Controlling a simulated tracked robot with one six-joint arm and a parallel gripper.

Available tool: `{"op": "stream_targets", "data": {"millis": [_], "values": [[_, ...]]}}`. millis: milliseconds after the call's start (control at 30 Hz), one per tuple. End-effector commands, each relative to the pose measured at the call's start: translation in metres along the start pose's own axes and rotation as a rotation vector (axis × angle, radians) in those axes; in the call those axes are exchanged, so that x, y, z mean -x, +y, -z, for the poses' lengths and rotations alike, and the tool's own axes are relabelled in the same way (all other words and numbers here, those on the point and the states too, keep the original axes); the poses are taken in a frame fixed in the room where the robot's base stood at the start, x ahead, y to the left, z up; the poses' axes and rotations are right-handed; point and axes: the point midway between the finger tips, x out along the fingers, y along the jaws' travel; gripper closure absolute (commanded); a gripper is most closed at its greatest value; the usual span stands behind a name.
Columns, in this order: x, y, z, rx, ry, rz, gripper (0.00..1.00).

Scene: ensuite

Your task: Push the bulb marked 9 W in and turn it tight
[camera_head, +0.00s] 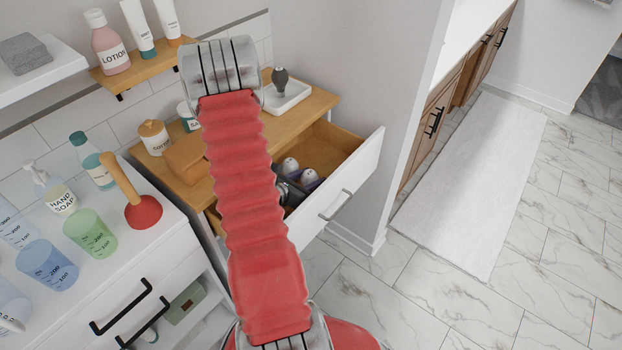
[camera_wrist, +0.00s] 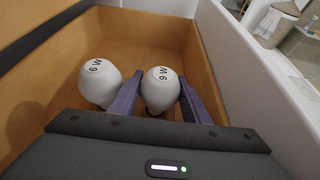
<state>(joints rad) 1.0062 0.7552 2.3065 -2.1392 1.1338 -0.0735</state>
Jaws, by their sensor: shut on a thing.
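Two white bulbs stand in the open drawer (camera_head: 357,170). In the wrist view the right-hand bulb (camera_wrist: 160,91), whose small mark looks like 9 W, is between the two purple fingers of my gripper (camera_wrist: 158,98). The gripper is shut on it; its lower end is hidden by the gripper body. In the head view it is the bulb nearer the drawer front (camera_head: 309,177). The other bulb (camera_wrist: 99,84) stands apart, left of the left finger; its mark looks like 6 W. It also shows in the head view (camera_head: 290,164). I cannot see any socket.
The drawer's wooden walls and white front (camera_head: 350,195) surround the gripper closely. A white tray (camera_head: 290,95) with a dark object stands on the wooden top above. A plunger (camera_head: 137,205) and cups stand on the white cabinet at left.

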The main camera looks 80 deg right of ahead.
Motion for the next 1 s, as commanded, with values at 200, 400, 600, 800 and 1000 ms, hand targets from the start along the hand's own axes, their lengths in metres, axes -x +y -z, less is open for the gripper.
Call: {"op": "stream_targets", "data": {"millis": [200,400,600,800,1000], "values": [[0.004,0.000,-0.012,-0.003,-0.001,0.000,0.79],[0.013,0.001,-0.034,-0.004,-0.003,-0.001,0.79],[0.025,0.001,-0.061,-0.004,-0.003,-0.002,0.79],[0.037,0.001,-0.090,-0.005,-0.003,-0.002,0.79],[0.049,0.000,-0.119,-0.004,-0.002,-0.002,0.79]]}}
